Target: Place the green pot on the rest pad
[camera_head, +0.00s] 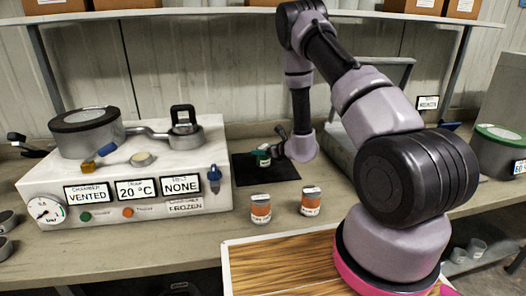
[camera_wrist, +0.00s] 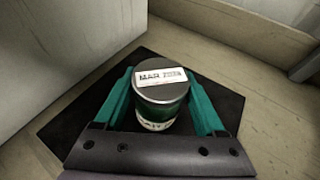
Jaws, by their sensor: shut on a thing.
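The green pot (camera_head: 263,158) has a grey lid and a white label. In the wrist view the pot (camera_wrist: 160,106) stands upright between the teal fingers of my gripper (camera_wrist: 163,98), which is shut on it. In the head view my gripper (camera_head: 272,152) reaches in from the right at the pot. The rest pad is the black square mat (camera_head: 286,171) on the bench; it also shows under the pot in the wrist view (camera_wrist: 66,128). The pot is over the pad; I cannot tell whether its base touches it.
Two orange-banded pots (camera_head: 260,208) (camera_head: 311,201) stand in front of the pad. A white apparatus (camera_head: 150,170) with labels and a gauge is at the left. A large pot with a green-rimmed lid (camera_head: 499,150) is at the right. A shelf with boxes (camera_head: 128,4) runs above.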

